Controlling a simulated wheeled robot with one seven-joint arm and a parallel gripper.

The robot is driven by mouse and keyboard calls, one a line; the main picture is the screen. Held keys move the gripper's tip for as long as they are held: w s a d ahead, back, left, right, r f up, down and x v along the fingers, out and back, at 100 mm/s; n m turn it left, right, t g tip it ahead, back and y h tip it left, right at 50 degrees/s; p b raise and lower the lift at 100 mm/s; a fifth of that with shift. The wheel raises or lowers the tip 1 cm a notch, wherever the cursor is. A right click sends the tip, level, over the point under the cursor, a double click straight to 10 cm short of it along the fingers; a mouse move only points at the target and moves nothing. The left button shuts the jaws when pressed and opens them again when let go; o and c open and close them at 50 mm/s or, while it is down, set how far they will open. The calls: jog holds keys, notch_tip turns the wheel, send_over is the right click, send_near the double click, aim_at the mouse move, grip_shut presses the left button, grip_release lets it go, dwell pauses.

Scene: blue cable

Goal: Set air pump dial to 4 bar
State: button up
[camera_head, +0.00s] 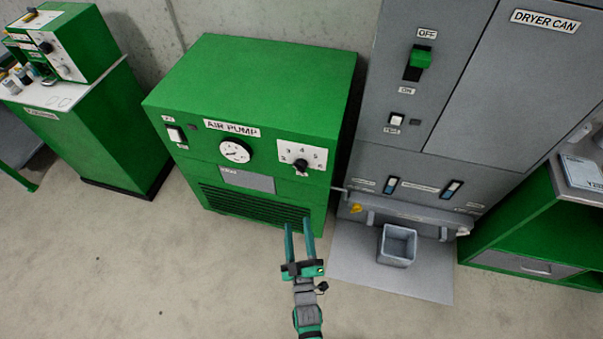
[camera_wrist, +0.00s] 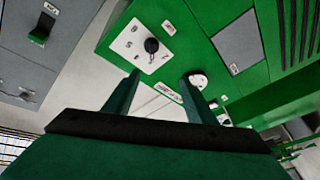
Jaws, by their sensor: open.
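The green air pump (camera_head: 255,95) stands against the wall, left of the grey dryer can cabinet. Its dial (camera_head: 301,164) is a black knob on a white plate with numbers around it, at the right of the front panel. A round white gauge (camera_head: 235,151) sits left of it. In the wrist view the knob (camera_wrist: 151,45) and its plate appear tilted, beyond the fingertips. My gripper (camera_head: 299,226) is open and empty, in front of the pump's lower right front and below the dial in the head view. I cannot read the dial's setting clearly.
The dryer can cabinet (camera_head: 480,100) stands close at the right, with a grey bin (camera_head: 397,245) at its foot. A green cabinet with a device (camera_head: 68,45) is at the left. The floor in front of the pump is clear.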

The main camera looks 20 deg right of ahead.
jog(key=h, duration=0.2)
send_near(301, 172)
jog(key=x, duration=0.9)
jog(key=shift+w+n+t, duration=0.15)
jog(key=shift+n+t, duration=0.15)
jog(key=shift+t, duration=0.1)
jog(key=c, duration=1)
jog(key=shift+d, duration=0.2)
jog(key=shift+c, duration=0.2)
jog(key=shift+a+r, duration=0.1)
jog(key=shift+a, duration=0.05)
